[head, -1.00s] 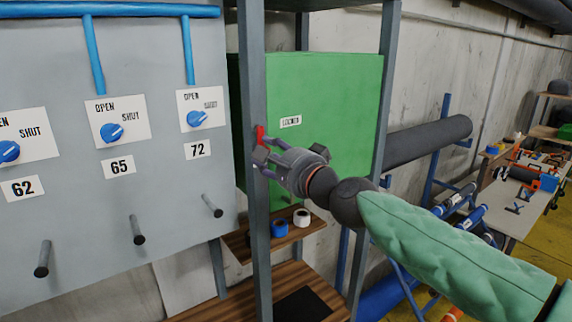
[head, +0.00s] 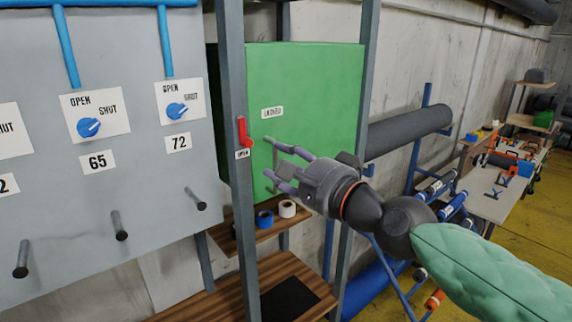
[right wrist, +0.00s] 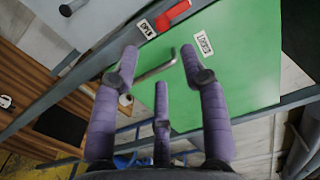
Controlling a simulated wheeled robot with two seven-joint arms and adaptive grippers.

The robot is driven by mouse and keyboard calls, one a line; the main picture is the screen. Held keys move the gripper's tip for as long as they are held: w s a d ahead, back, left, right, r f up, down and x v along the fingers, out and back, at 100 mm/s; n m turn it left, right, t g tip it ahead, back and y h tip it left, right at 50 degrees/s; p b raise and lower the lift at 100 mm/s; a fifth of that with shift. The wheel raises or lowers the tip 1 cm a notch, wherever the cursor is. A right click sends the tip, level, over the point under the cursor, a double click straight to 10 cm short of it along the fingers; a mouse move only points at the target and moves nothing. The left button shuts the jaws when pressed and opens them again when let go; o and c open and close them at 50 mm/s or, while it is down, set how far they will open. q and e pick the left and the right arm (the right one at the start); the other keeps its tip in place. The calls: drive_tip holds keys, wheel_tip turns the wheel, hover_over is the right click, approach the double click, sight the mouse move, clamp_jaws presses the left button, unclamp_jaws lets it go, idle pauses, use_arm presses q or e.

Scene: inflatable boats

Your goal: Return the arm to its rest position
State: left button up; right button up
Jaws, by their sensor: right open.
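My right gripper (head: 268,158) is open and empty in front of the green cabinet (head: 310,85). Its fingers are spread in the right wrist view (right wrist: 158,55), with nothing between them. A red lever (head: 244,132) on the grey post stands just left of the fingertips and apart from them. An "OPEN" label (head: 242,154) sits below it. The lever also shows at the top of the right wrist view (right wrist: 173,14). A bent metal handle (right wrist: 156,68) on the cabinet door shows beyond the fingers. My left gripper is not in view.
A grey panel (head: 60,220) with blue valve knobs and pegs stands at left. Grey posts (head: 362,120) frame the cabinet. Tape rolls (head: 287,209) sit on a wooden shelf below. A dark cylinder (head: 408,131) and a blue rack are at right. Yellow floor (head: 520,230) is open at far right.

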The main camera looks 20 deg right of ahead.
drive_tip(key=w+a+f+n+g+h+b, duration=0.15)
drive_tip(key=w+f+b, duration=0.3)
drive_tip(key=f, duration=0.95)
drive_tip(key=w+a+f+n+g+b, duration=0.1)
drive_tip(key=w+f+g+b, duration=0.3)
drive_tip(key=f, duration=0.9)
wheel_tip(320, 180, down, 32)
drive_tip(key=a+n+g+h+b, duration=0.1)
drive_tip(key=n+g+b, duration=0.2)
drive_tip(key=b, duration=0.3)
drive_tip(key=s+f+n+g+b, duration=0.1)
drive_tip(key=s+f+b, duration=0.1)
drive_tip(key=f, duration=0.6)
drive_tip(key=s+f+n+g+b, duration=0.1)
drive_tip(key=s+f+b, duration=0.15)
drive_tip(key=f, duration=0.55)
drive_tip(key=s+a+f+n+g+b, duration=0.1)
drive_tip(key=s+f+g+b, duration=0.1)
drive_tip(key=s+f, duration=0.5)
drive_tip(key=s+a+f+n+g+b, duration=0.1)
drive_tip(key=s+f+b, duration=0.4)
drive_tip(key=f, duration=0.9)
drive_tip(key=s+a+f+n+g+b, duration=0.1)
drive_tip(key=s+f+n+g+b, duration=0.1)
drive_tip(key=s+f, duration=0.8)
drive_tip(key=shift+s+a+f+g+b, duration=0.2)
drive_tip(key=shift+a+f+g+b, duration=0.25)
drive_tip(key=shift+b, duration=0.45)
drive_tip(key=shift+w+d+r, duration=0.1)
drive_tip(key=shift+r, duration=0.1)
